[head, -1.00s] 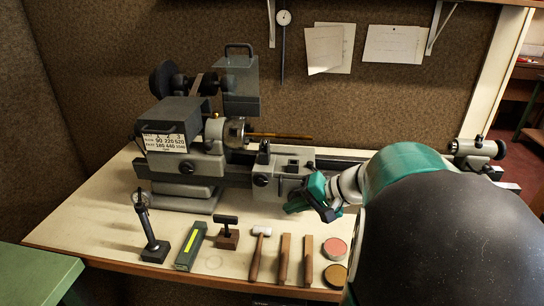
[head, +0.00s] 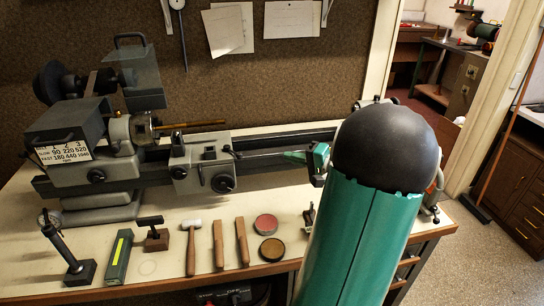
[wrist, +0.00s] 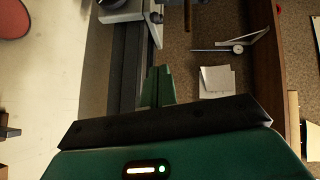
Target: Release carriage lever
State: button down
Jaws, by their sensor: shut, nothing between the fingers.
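The lathe carriage (head: 201,163) is a grey block on the bed, with a dark round knob (head: 223,183) on its front. A small dark lever (head: 231,151) seems to stick out at its upper right; it is too small to make out well. My gripper (head: 286,154) is right of the carriage, apart from it, with its green fingers shut, empty and pointing left towards it. In the wrist view my gripper (wrist: 156,72) points along the bed, and the carriage (wrist: 122,12) shows at the top edge, partly cut off.
The lathe bed (head: 290,140) runs right behind my arm. The headstock (head: 75,140) is at left. On the bench front lie a mallet (head: 191,240), wooden sticks (head: 218,243), round tins (head: 266,224) and a green box (head: 118,262). Papers (head: 290,18) hang on the back wall.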

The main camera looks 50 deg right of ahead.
jog(key=w+a+f, duration=0.2)
jog(key=w+a, duration=0.2)
jog(key=w, duration=0.7)
jog(key=shift+w, duration=0.25)
